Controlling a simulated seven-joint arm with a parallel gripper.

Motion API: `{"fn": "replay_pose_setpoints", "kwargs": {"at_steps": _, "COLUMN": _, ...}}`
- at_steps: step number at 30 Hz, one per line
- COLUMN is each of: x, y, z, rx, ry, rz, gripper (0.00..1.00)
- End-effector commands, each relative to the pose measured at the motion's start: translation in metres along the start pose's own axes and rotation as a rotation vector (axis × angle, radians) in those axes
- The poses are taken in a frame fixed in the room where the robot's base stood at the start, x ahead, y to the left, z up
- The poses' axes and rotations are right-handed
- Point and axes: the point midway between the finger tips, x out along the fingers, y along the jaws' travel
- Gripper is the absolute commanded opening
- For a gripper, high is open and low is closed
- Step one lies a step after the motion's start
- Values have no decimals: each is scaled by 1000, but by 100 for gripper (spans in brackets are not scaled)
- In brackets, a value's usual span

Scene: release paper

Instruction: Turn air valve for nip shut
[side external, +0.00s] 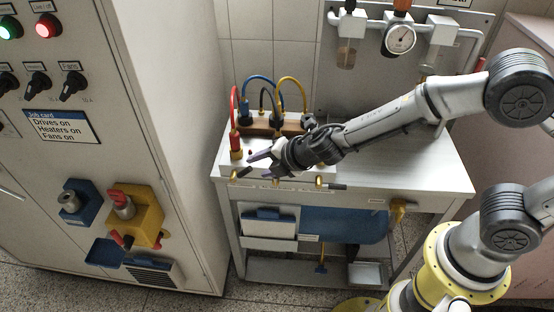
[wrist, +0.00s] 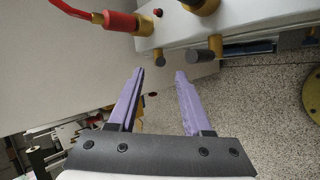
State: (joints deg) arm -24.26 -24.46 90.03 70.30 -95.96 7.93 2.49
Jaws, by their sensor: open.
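Small brass valves with dark handles sit along the front edge of the bench, one at the left (side external: 238,174) and one at the right (side external: 320,181). Their labels are too small to read, so I cannot tell which is the nip valve. My gripper (side external: 260,163) is above the bench's front left part, close to the valves, and partly hides that area. In the wrist view my purple fingers (wrist: 160,72) are apart with nothing between them. A brass valve (wrist: 215,47) and a dark round handle end (wrist: 193,56) lie beyond the right fingertip, apart from it.
A red hose fitting (wrist: 119,22) stands on the bench; red, blue and yellow hoses (side external: 292,83) rise behind my gripper. A pressure gauge (side external: 400,39) is on the back panel. The control cabinet (side external: 180,130) stands close at the left. Floor shows below the bench edge.

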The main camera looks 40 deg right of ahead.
Motion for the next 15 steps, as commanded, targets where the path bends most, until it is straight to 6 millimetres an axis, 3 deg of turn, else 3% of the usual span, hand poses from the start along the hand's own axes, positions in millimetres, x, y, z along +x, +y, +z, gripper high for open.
{"fn": "replay_pose_setpoints", "kwargs": {"at_steps": 7, "x": -38, "y": 1, "z": 0, "rx": 0, "ry": 0, "rz": 2, "gripper": 50}}
{"fn": "replay_pose_setpoints", "kwargs": {"at_steps": 15, "x": -61, "y": 0, "z": 0, "rx": -1, "ry": 0, "rz": 1, "gripper": 50}}
